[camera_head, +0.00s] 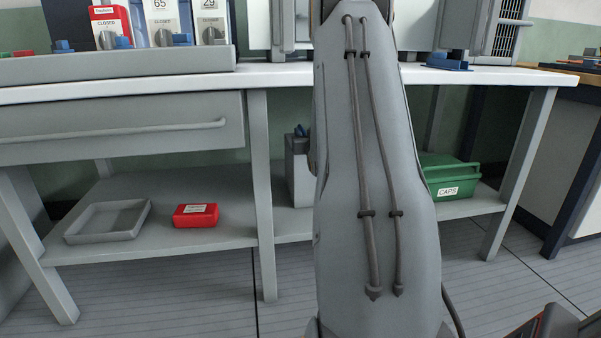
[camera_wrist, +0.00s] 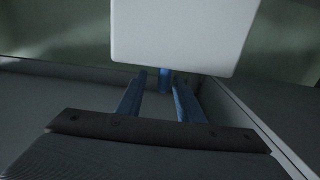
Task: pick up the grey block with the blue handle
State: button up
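In the wrist view, my gripper (camera_wrist: 158,77) has two blue fingers, spread apart. A short blue piece (camera_wrist: 165,83), which looks like a handle, shows between the fingertips, nearer the right one, with a gap on the left. A pale grey-white block (camera_wrist: 185,35) fills the top just beyond it; whether the two are joined is hard to tell. In the head view, my arm hides the gripper. A grey box-like thing (camera_head: 299,172) with blue on top (camera_head: 300,131) stands on the lower shelf, partly hidden by my arm; I cannot tell whether it is the same block.
The lower shelf (camera_head: 190,238) holds an empty grey tray (camera_head: 105,222), a red box (camera_head: 195,215) and a green CAPS box (camera_head: 448,176). The white worktop (camera_head: 280,76) and a bench leg (camera_head: 262,200) are close to my arm. A blue piece (camera_head: 449,62) is on the worktop.

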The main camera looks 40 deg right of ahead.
aim_at(300, 125)
jog(key=shift+b+x, duration=1.2)
jog(key=shift+x, duration=1)
jog(key=shift+w+a+r, duration=0.1)
jog(key=shift+a, duration=0.1)
grip_shut()
jog(key=shift+r, duration=0.15)
